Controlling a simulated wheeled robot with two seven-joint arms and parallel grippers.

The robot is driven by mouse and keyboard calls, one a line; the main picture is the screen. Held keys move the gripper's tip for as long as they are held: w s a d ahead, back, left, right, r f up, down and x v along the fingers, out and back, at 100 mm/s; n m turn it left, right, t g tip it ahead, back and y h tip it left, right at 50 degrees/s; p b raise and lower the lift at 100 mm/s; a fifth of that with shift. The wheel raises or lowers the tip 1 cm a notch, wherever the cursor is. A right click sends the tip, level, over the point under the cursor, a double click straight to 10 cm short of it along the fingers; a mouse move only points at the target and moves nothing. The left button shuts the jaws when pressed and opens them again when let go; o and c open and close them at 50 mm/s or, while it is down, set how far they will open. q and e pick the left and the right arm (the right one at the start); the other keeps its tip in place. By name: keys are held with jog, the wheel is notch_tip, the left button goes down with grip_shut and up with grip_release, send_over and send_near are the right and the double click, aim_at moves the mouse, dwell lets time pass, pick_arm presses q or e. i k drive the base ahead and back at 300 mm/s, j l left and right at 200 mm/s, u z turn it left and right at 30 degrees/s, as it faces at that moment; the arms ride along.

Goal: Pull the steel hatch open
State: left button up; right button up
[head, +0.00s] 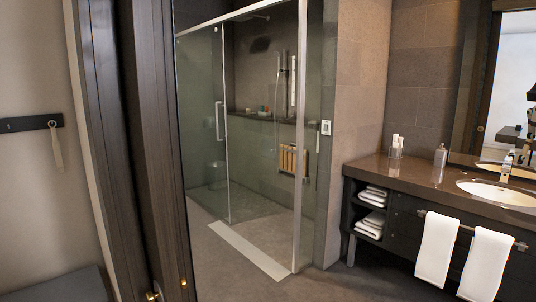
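No steel hatch can be made out in the head view. The large door-like thing in sight is a glass shower door (202,110) with an upright metal handle (218,121), in a metal-framed glass enclosure. Neither of my grippers shows in this view, so I cannot see what they hold or where they are.
A dark wooden door frame (140,120) with small brass fittings stands close at left. At right, a vanity counter (400,178) holds a basin (500,190) and bottles; white towels (437,250) hang in front. The grey floor (225,268) between is clear.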

aim_at(268, 150)
jog(key=i+l+z, duration=0.2)
jog(key=i+z, duration=0.15)
jog(key=i+l+z, duration=0.1)
jog(key=i+z, duration=0.5)
jog(key=i, duration=0.75)
jog(key=i+j+u, duration=0.15)
jog(key=i+u, duration=0.85)
jog(key=i+l+u, duration=0.2)
jog(key=i+u, duration=0.15)
jog(key=u, duration=0.15)
jog(key=i+j+u, duration=0.25)
jog(key=i+u, duration=0.15)
jog(key=i, duration=0.75)
jog(key=i+l+u, duration=0.1)
jog(key=i+u, duration=0.3)
jog(key=i, duration=0.75)
jog(key=i+z, duration=0.4)
jog(key=i, duration=0.15)
jog(key=i+z, duration=0.4)
jog(key=i, duration=0.15)
jog(key=i+j+z, duration=0.4)
jog(key=i+z, duration=1.1)
jog(key=i+l, duration=0.15)
jog(key=i, duration=0.2)
jog(key=i+l, duration=0.15)
jog(key=i, duration=0.25)
jog(key=i+j+z, duration=0.25)
jog(key=i+j, duration=0.7)
jog(key=j, duration=0.15)
